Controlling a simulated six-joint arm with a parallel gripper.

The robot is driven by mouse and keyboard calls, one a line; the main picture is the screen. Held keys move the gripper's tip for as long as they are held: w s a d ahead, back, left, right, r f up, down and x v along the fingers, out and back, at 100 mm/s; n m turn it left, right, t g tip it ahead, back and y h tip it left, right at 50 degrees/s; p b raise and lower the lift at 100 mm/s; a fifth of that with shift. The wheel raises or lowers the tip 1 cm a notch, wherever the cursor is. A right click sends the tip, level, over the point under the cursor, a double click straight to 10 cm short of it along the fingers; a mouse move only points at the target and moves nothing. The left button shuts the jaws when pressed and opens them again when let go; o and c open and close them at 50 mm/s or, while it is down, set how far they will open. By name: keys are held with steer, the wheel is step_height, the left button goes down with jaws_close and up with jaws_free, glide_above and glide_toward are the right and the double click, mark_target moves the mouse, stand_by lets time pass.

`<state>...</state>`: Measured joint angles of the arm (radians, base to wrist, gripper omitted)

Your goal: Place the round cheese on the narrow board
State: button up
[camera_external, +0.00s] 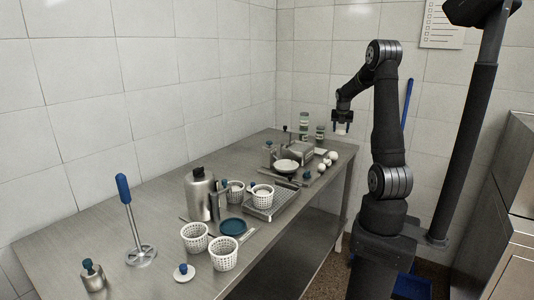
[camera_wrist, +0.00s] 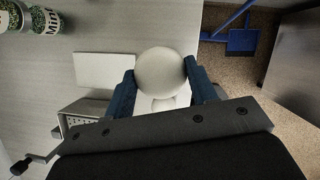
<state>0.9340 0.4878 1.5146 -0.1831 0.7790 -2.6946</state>
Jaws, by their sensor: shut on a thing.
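My gripper (camera_wrist: 160,85) is shut on a round white cheese (camera_wrist: 160,70), which sits between its two blue fingers. In the external view my gripper (camera_external: 341,129) hangs above the far right end of the table, and the cheese it holds is hard to make out there. A pale rectangular board (camera_wrist: 104,70), seemingly the narrow board, lies flat on the table to the left of the held cheese in the wrist view. It looks bare. In the external view the board (camera_external: 320,151) is small, beside the white balls.
Several white balls (camera_external: 328,162) sit along the table's right edge. Jars (camera_wrist: 46,20) stand near the board, with a metal scale-like device (camera_external: 293,152) beside it. A blue dustpan (camera_wrist: 243,41) lies on the floor.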

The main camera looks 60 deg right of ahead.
steer(key=shift+n+t, duration=0.3)
steer(key=shift+n, duration=0.3)
steer(key=w+a+f, duration=0.1)
steer(key=w+f, duration=0.1)
steer(key=w, duration=0.2)
steer(key=w+a+f, duration=0.1)
steer(key=w+f, duration=0.1)
steer(key=w, duration=0.3)
steer(key=w+a+f, duration=0.1)
steer(key=w+f, duration=0.1)
steer(key=w, duration=0.3)
steer(key=shift+a+f, duration=0.25)
steer(key=shift+f, duration=2.15)
steer(key=shift+f, duration=0.1)
steer(key=o, duration=1)
